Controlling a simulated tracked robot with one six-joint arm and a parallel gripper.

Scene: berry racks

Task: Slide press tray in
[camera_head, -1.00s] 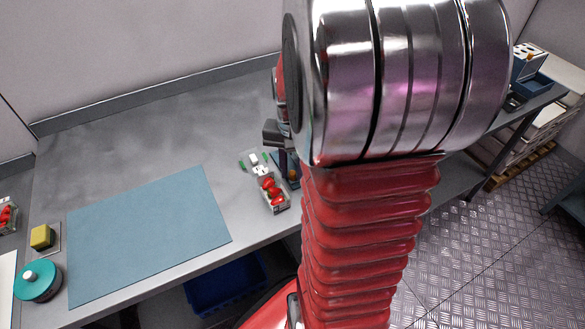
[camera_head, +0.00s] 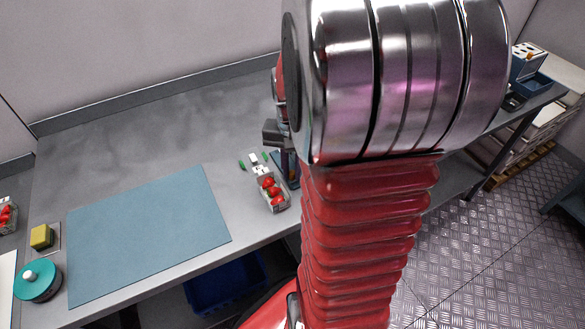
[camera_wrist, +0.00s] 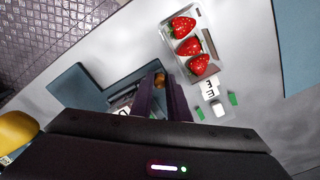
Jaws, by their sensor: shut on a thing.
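A dark blue press (camera_wrist: 75,88) with a flat base stands on the grey bench, with dark and pale parts by the fingers. In the head view its blue edge (camera_head: 291,181) shows beside my red arm, which hides most of it. My gripper (camera_wrist: 165,90) points down at the press, its two dark fingers close together. A small orange-brown part (camera_wrist: 160,81) shows at the fingertips. My gripper is shut on what seems to be the press tray, though the fingers hide most of it and how far in it sits is unclear.
A clear punnet of red strawberries (camera_wrist: 190,45) lies close beside the press, with a label card (camera_wrist: 208,88) and small green pieces (camera_wrist: 232,98) nearby. A blue mat (camera_head: 145,235), a yellow block (camera_head: 41,237) and a teal lidded pot (camera_head: 38,280) are farther left. The back of the bench is clear.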

